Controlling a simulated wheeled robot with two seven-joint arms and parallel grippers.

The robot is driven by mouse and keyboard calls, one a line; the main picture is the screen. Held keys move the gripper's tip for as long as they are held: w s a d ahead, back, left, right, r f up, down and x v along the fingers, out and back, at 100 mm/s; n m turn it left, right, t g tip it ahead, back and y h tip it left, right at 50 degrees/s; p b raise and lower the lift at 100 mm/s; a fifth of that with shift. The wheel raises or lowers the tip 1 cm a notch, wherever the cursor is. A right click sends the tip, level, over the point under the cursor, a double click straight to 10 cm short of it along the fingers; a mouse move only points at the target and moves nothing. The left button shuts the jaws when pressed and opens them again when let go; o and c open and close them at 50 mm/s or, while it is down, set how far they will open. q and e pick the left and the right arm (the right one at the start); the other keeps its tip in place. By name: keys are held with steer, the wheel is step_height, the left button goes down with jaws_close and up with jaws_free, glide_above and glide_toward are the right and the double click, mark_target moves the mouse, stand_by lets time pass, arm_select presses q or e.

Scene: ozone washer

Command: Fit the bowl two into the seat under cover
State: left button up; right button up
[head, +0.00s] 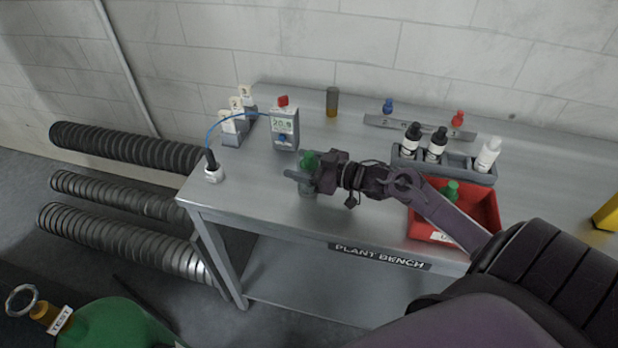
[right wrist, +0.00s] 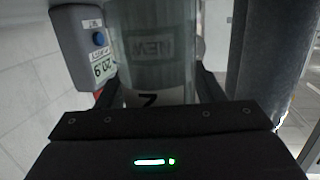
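Bowl two (head: 307,188) is a clear cylinder with a green top. My right gripper (head: 303,175) has its fingers on both sides of it, over the bench's front part. In the right wrist view the clear cylinder (right wrist: 157,50) shows "NEW" and a white band with a "2"; the fingers (right wrist: 155,92) sit against its sides. I cannot tell whether its base touches the bench. A seat with a cover cannot be made out with certainty. My left gripper is not in view.
A red tray (head: 480,205) holds another green-topped item (head: 450,190).

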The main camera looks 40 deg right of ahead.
steer(key=c, duration=0.7)
steer(key=shift+r, duration=0.1)
steer(key=shift+c, duration=0.8)
steer(key=shift+r, duration=0.1)
